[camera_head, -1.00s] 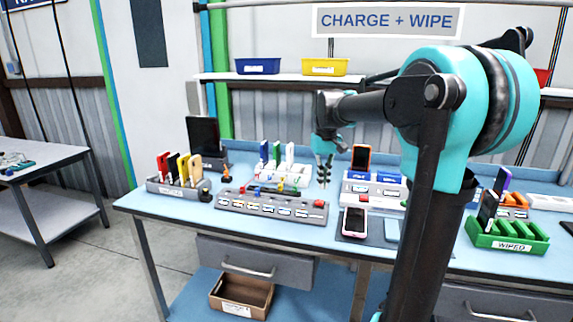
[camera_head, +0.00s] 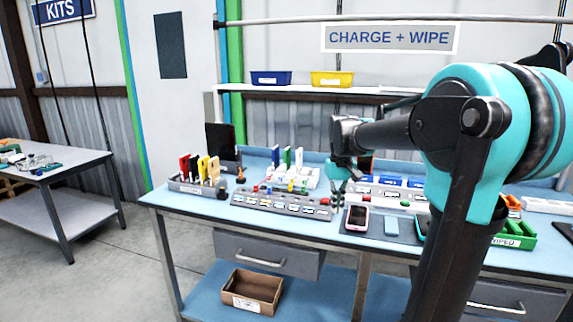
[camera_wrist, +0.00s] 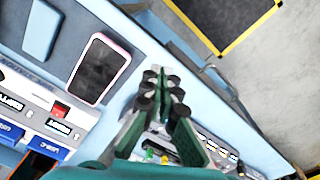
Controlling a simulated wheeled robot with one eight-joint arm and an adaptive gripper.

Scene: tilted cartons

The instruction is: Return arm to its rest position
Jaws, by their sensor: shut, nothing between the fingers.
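My gripper (camera_head: 341,186) is above the blue workbench, in front of the back row of devices, and pointing down. In the wrist view my gripper (camera_wrist: 165,95) has its green fingers together with nothing between them. My teal and black arm reaches across the right side of the head view and hides part of the bench.
The blue bench (camera_head: 165,197) holds a pink-edged phone (camera_head: 357,218), which also shows in the wrist view (camera_wrist: 99,69). A grey strip holder (camera_head: 280,207), a rack of coloured cards (camera_head: 198,185) and a green "WIPED" tray (camera_head: 517,240) stand on it. A shelf (camera_head: 300,90) runs behind.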

